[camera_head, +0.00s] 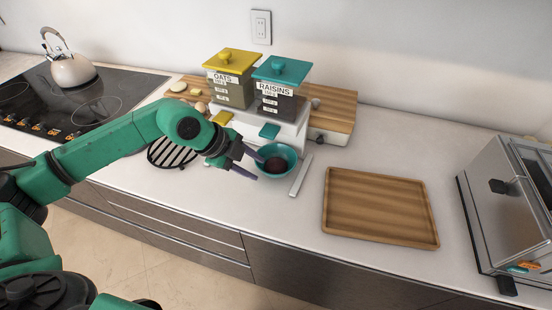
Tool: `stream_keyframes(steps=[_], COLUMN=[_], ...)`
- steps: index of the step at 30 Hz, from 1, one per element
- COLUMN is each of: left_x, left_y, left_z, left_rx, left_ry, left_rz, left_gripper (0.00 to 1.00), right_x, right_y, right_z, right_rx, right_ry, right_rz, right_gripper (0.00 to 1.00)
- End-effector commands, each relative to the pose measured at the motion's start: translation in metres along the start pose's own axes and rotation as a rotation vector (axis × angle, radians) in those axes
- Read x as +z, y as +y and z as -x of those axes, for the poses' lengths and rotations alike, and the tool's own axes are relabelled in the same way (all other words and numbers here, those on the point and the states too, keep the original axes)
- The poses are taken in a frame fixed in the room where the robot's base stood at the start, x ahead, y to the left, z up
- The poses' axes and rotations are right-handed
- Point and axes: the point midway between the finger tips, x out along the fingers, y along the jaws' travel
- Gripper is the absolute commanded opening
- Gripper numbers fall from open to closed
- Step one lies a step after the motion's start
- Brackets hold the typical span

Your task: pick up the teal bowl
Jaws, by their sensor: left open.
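The teal bowl (289,153) stands on the white counter below the raisins dispenser, with something dark in its bottom. My left gripper (259,167) reaches in from the left at the bowl's left side. Its jaws are open, with one finger near the bowl's rim and the other in front of the bowl's left side. I cannot tell whether the fingers touch the bowl. My right gripper is not in view.
The oats dispenser (231,92) and raisins dispenser (279,99) stand behind the bowl. A light flat bar (301,176) lies right of it, then an empty wooden tray (380,207). A metal oven (505,205) is far right. A kettle (72,69) stands on the cooktop (75,100).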

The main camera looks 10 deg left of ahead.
Motion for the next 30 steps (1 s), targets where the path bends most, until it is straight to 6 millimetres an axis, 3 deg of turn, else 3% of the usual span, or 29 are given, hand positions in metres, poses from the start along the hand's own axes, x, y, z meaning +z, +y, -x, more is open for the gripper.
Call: stream_keyframes(steps=[4,9,12,19,20,23,30], left_x=[-0.001,-0.003,-0.001,0.001,0.001,0.001,0.001], left_y=[-0.002,-0.006,-0.005,-0.003,-0.003,-0.003,-0.003], left_z=[-0.020,-0.047,-0.067,-0.075,-0.075,-0.074,-0.074], left_rx=[0.000,0.002,0.000,-0.001,-0.001,-0.001,0.000], left_ry=[0.002,0.003,0.004,0.001,0.001,0.001,0.001], left_rz=[0.001,0.001,0.002,0.000,0.000,0.000,0.000], left_gripper=[0.43,0.43,0.43,0.43,0.39,0.01,0.00], right_x=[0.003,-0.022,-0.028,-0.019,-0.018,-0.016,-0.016], right_y=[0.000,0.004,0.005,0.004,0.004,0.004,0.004], right_z=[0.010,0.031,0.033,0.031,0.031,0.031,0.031], right_rx=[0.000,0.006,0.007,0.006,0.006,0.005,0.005], right_ry=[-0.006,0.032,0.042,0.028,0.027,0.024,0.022], right_rz=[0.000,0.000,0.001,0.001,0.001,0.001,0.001], right_gripper=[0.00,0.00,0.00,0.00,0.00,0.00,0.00])
